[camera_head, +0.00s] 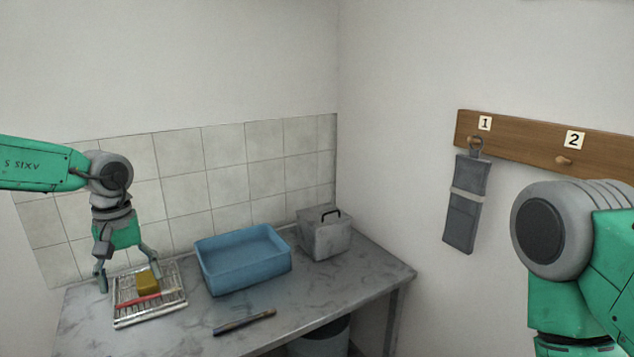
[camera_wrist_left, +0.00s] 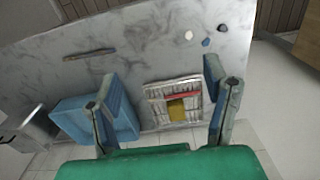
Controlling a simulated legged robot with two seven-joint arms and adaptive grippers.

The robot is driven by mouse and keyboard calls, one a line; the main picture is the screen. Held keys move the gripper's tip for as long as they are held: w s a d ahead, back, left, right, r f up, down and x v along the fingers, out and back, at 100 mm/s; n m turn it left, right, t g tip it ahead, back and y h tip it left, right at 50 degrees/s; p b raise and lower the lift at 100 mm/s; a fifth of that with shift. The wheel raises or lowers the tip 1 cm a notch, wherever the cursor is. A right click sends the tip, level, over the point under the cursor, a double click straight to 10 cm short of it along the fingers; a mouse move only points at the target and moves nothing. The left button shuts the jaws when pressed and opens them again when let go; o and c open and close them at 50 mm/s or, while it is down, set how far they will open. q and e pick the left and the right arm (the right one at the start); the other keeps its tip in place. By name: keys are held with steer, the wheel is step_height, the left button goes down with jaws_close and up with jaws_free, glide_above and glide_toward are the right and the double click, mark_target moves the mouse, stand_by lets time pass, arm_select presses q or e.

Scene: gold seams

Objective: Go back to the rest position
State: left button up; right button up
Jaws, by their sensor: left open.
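My left gripper (camera_head: 127,277) is open and empty, pointing down above the left part of the grey table (camera_head: 350,275). Its two spread fingers also show in the left wrist view (camera_wrist_left: 160,108). Below it is a wire rack (camera_head: 125,316) with a yellow block (camera_head: 147,281) and a red stick-like thing (camera_head: 140,300) on it. The rack also shows between the fingers in the left wrist view (camera_wrist_left: 158,92). My right arm comes in at the right edge of the head view, but its gripper is out of view.
A blue basin (camera_head: 245,279) stands mid-table, with a grey lidded box (camera_head: 325,240) to its right. A dark blue stick (camera_head: 245,322) lies near the front edge. A grey pouch (camera_head: 462,220) hangs from peg 1 of a wooden rail (camera_head: 530,135). A bin (camera_head: 320,340) stands under the table.

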arm_select(q)
steer(key=s+d+f+m+t+y+b, duration=0.1)
steer(key=s+f+m+t+y+b, duration=0.15)
steer(key=s+f, duration=0.75)
steer(key=s+d+f+m+t+y+b, duration=0.1)
steer(key=s+f+m+t+y+b, duration=0.2)
steer(key=f, duration=1.6)
steer(key=s+d+f+g+h+b, duration=0.1)
steer(key=s+d+f+h, duration=0.1)
steer(key=s, duration=0.6)
steer(key=s+d+f+m+g+h+b, duration=0.1)
steer(key=s+f, duration=0.3)
steer(key=s, duration=0.4)
steer(key=s+d+f+g+h+b, duration=0.2)
steer(key=s+f+b, duration=0.1)
steer(key=s, duration=0.5)
steer(key=shift+s+d+g+h, duration=0.25)
steer(key=shift+d+g+h, duration=0.1)
steer(key=shift+d, duration=0.05)
arm_select(e)
step_height(320, 180, down, 10)
steer(key=shift+s+d+f, duration=0.15)
steer(key=shift+s+d, duration=0.05)
steer(key=shift+s, duration=0.2)
arm_select(q)
steer(key=shift+m, duration=0.25)
